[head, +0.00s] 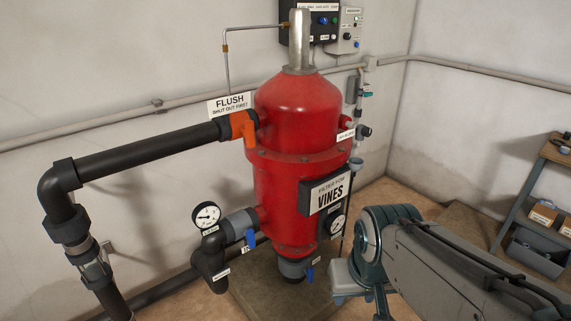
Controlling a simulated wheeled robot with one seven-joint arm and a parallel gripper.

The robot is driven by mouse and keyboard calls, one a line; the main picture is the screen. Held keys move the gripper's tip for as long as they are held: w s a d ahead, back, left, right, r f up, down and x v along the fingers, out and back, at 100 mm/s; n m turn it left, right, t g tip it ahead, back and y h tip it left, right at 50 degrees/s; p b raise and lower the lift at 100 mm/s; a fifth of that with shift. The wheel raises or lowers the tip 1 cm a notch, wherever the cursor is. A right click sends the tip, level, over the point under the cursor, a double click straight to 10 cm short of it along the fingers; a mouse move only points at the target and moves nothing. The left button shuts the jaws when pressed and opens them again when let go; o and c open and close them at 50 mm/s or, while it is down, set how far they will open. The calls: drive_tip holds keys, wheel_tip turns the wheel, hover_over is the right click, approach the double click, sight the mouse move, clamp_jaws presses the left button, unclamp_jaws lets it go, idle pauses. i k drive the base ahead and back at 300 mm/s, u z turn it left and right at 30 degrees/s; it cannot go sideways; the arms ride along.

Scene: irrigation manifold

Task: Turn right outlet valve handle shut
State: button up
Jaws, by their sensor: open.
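A red filter tank (292,130) stands near the wall. A blue handle (250,239) sits on the lower pipe at its left, and another blue handle (310,273) sits under the tank. An orange handle (248,133) hangs on the upper black pipe by the FLUSH sign. The small valve labels are too small to read, so I cannot tell which handle is the right outlet valve's. My gripper (362,291) is at the lower right, in front of the tank and right of the lower blue handle. It is empty as far as I see; its fingertips are not clear.
A large black pipe (147,153) runs left from the tank and bends down. A pressure gauge (207,216) stands at lower left. A shelf (530,190) with boxes is at the right. Control boxes (325,22) hang on the back wall. Some floor shows between tank and shelf.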

sight(309, 274)
drive_tip(key=z, duration=0.2)
drive_tip(key=i, duration=1)
drive_tip(key=u, duration=0.15)
